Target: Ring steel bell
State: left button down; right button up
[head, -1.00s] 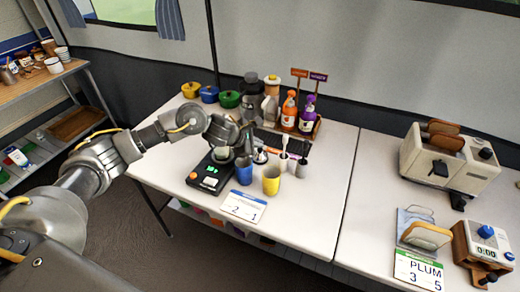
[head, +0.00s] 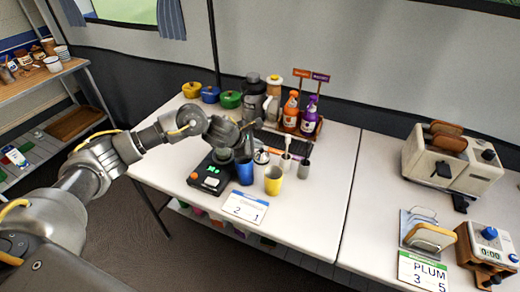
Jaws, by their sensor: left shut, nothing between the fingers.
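A small steel bell (head: 261,156) stands on the white table (head: 312,213), just right of my left gripper and behind the blue and yellow cups. My left gripper (head: 243,148) is shut and empty. It hangs above the back of the black scale, close to the bell's left side. I cannot tell whether it touches the bell. My right gripper is not in view.
A black scale (head: 211,175), a blue cup (head: 244,171) and a yellow cup (head: 273,180) crowd the gripper. Orange (head: 290,112) and purple (head: 309,116) bottles stand behind. A toaster (head: 452,160) is at right. The table's middle right is clear.

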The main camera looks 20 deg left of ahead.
aim_at(261, 152)
pick_arm(q)
jog(key=shift+f, duration=0.35)
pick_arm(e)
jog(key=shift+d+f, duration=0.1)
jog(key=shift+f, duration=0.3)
pick_arm(q)
jog(key=shift+w+d+r+p, duration=0.15)
jog(key=shift+d+r+p, duration=0.3)
jog(key=shift+r, duration=0.4)
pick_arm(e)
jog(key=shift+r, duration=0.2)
pick_arm(q)
jog(key=shift+r, duration=0.15)
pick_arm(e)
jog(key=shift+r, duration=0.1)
pick_arm(q)
notch_tip(261, 152, up, 4)
jog(key=p, duration=0.2)
jog(key=shift+d+p, duration=0.15)
jog(key=shift+p, duration=0.25)
jog(key=shift+r+p, duration=0.3)
jog(key=shift+r, duration=0.3)
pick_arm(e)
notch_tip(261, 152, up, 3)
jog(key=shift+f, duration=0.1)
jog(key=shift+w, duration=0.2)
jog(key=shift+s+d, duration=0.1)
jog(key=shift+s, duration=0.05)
